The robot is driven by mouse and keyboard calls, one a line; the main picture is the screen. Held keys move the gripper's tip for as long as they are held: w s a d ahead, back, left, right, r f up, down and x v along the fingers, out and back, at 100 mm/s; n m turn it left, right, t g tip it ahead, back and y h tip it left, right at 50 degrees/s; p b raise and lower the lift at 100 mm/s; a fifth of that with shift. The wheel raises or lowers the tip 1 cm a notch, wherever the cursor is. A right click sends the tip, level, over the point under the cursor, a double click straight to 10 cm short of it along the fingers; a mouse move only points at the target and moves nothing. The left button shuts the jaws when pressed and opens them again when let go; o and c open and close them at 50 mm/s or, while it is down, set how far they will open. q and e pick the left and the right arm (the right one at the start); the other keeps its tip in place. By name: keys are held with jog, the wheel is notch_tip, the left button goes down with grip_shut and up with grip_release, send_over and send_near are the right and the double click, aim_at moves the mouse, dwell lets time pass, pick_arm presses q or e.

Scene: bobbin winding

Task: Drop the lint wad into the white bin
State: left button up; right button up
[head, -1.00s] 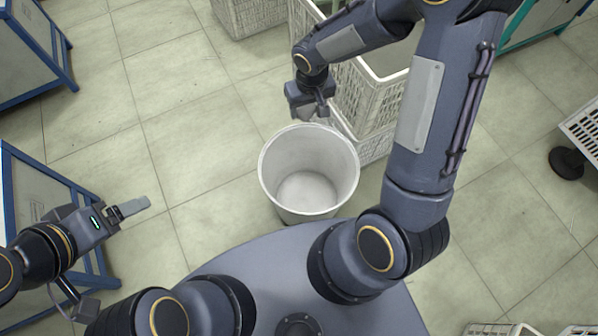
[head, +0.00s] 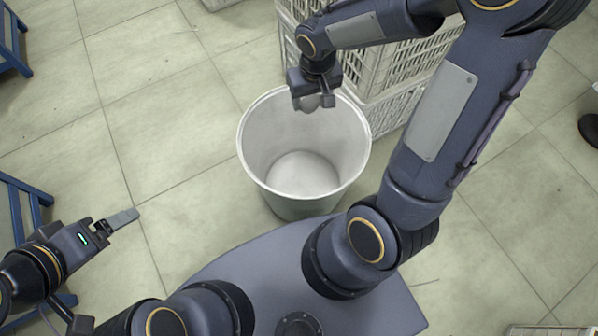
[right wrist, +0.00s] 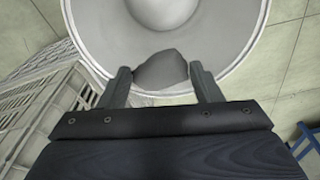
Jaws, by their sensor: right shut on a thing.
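The white bin (head: 258,150) stands on the floor in front of my base, its inside empty as far as the head view shows. My right gripper (head: 309,103) is over the far part of the bin's opening. It is shut on the grey lint wad (head: 308,103), which also shows between the two fingers in the right wrist view (right wrist: 161,71). In that view the wad lies over the near rim area of the bin (right wrist: 88,35). My left gripper (head: 124,218) is off to the left, away from the bin. I see it edge-on and cannot tell its opening.
White slatted crates (head: 400,75) stand stacked just behind and right of the bin. A blue metal frame (head: 20,205) is at the left, near my left arm. The tiled floor (head: 160,120) left of the bin is clear.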

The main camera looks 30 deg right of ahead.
pick_arm(q)
jog(key=shift+f+b, duration=0.9)
jog(key=shift+f, duration=0.65)
pick_arm(e)
jog(key=shift+s+d+f, duration=0.1)
jog(key=shift+s+f, duration=0.05)
jog(key=shift+f, duration=0.5)
jog(key=shift+s+d+f, duration=0.1)
jog(key=shift+f, duration=0.55)
pick_arm(q)
notch_tip(320, 180, down, 5)
jog(key=b, duration=0.4)
jog(key=shift+r+b, duration=0.15)
jog(key=shift+b, duration=0.2)
pick_arm(e)
notch_tip(320, 180, down, 6)
jog(key=shift+r, duration=0.2)
jog(key=o, duration=1)
jog(key=r+p, duration=0.1)
jog(key=r, duration=0.1)
jog(key=r+p, duration=0.1)
jog(key=r, duration=0.2)
jog(key=s+r+p, duration=0.1)
jog(key=r+p, duration=0.1)
jog(key=shift+a+r, duration=0.1)
jog(key=shift+r, duration=0.3)
pick_arm(q)
notch_tip(320, 180, up, 4)
jog(key=shift+f, duration=0.1)
